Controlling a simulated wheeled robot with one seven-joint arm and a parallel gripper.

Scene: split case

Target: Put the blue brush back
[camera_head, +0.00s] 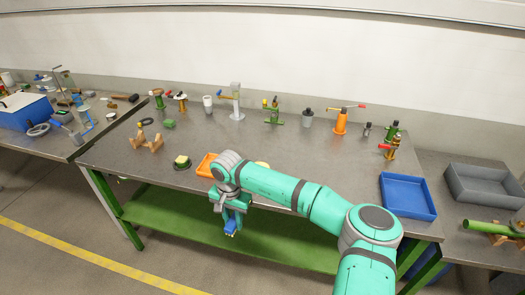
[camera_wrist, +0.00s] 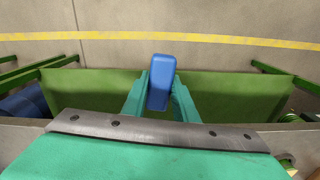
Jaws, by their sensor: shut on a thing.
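The blue brush (camera_wrist: 161,80) is a blue block-like piece between the two teal fingers of my gripper (camera_wrist: 160,98) in the wrist view. My gripper is shut on it. In the head view the blue brush (camera_head: 231,228) shows as a small blue patch below my gripper (camera_head: 232,217). My gripper is in front of the table's front edge, with the green lower shelf beneath in the picture. Bristles cannot be made out.
The grey table (camera_head: 300,150) carries an orange tray (camera_head: 206,166) partly behind my arm, a green-and-yellow item (camera_head: 181,163) and a blue tray (camera_head: 408,195) at right. Several tools and stands line its back. A grey bin (camera_head: 484,184) stands farther right. The table's middle is mostly clear.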

